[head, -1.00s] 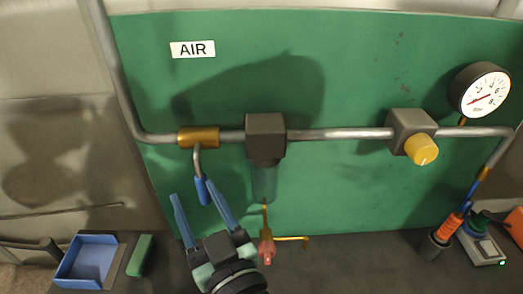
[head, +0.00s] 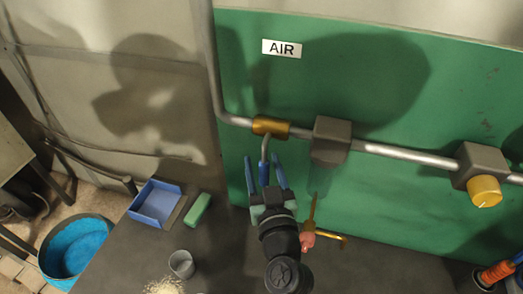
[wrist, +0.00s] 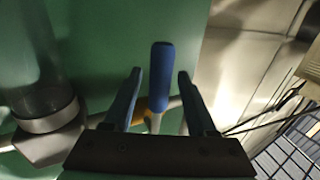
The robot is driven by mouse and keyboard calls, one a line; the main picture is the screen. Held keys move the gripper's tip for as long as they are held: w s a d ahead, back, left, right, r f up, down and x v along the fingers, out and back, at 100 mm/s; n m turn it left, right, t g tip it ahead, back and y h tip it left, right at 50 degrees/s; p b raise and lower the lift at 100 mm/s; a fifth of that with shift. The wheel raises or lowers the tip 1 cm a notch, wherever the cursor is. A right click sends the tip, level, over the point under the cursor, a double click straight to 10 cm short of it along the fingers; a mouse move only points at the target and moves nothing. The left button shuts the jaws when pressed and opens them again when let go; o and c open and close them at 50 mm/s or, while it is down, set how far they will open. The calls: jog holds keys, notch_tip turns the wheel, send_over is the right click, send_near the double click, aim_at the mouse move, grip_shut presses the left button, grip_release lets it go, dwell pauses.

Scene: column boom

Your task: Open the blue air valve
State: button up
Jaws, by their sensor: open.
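The blue air valve has a brass body (head: 270,126) on the grey pipe below the AIR sign. Its lever hangs down and ends in a blue grip (head: 264,172). My gripper (head: 263,158) is open, its two blue fingers pointing up the panel, one on each side of the grip. In the wrist view the blue grip (wrist: 161,76) stands between the fingertips (wrist: 160,74), with a gap visible on both sides. The brass valve body (wrist: 143,104) is partly hidden behind the left finger.
A dark filter block (head: 332,134) with a clear bowl sits right of the valve. Below it are a brass spout and a red piece (head: 307,240). A blue tray (head: 157,203), a green block (head: 197,210) and a grey cup (head: 182,264) lie left on the bench.

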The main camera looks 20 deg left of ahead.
jog(key=shift+x, duration=1.05)
jog(key=shift+c, duration=0.3)
jog(key=shift+d, duration=0.1)
grip_shut()
dwell(0.4)
